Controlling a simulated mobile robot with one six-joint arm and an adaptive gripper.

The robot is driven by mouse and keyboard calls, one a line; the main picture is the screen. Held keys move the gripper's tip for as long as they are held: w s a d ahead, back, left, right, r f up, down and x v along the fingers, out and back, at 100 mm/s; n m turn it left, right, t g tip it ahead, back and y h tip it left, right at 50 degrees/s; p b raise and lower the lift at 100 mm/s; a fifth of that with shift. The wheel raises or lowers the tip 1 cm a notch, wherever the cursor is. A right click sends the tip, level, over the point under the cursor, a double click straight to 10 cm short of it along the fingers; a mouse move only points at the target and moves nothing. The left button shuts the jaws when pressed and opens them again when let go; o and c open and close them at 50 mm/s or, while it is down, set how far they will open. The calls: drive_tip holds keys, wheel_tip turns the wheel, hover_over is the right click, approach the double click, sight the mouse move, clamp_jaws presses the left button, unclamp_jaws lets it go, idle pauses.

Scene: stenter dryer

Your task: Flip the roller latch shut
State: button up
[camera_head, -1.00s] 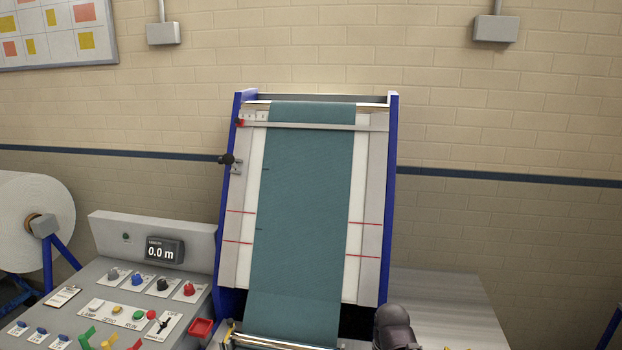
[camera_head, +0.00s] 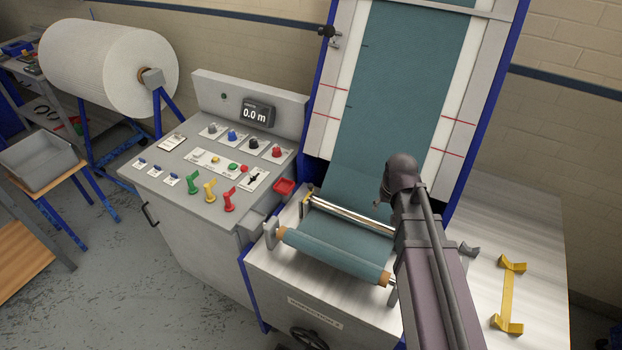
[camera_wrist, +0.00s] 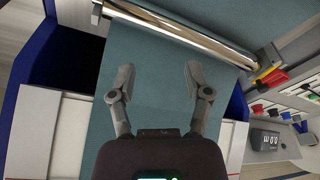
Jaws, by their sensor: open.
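A steel roller (camera_head: 350,213) lies across the teal fabric (camera_head: 400,80) at the foot of the sloped frame. At its left end is a small yellow fitting (camera_head: 307,199), which looks like the roller latch. In the wrist view the steel roller (camera_wrist: 185,32) crosses the top, and the yellow fitting (camera_wrist: 267,70) is at its right end. The latch is too small to tell whether it is up or closed. My gripper (camera_wrist: 157,78) is open and empty over the fabric, left of and below the latch in the wrist view. My arm hides the gripper in the head view.
A fabric-wrapped roll (camera_head: 333,256) lies in front of the steel roller. A yellow bracket (camera_head: 509,295) lies on the right tabletop, which is otherwise mostly clear.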

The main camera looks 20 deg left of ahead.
drive_tip(key=w+a+r+n+t+y+p, duration=0.1)
drive_tip(key=w+a+r+n+p, duration=0.2)
drive_tip(key=a, duration=1.1)
drive_tip(key=p, duration=0.2)
approach(311, 185)
wheel_tip(311, 185, up, 4)
drive_tip(key=s+d, duration=0.1)
drive_tip(key=s, duration=0.1)
drive_tip(key=shift+s+d+n+t+y, duration=0.1)
drive_tip(key=shift+d+n+t+y, duration=0.2)
drive_tip(key=shift+t+y, duration=0.1)
drive_tip(key=shift+f+b, duration=0.15)
drive_tip(key=shift+b, duration=0.15)
drive_tip(key=b+x, duration=1.2)
drive_tip(key=x, duration=0.1)
drive_tip(key=shift+a+f, duration=0.1)
drive_tip(key=shift+f, duration=0.2)
clamp_jaws()
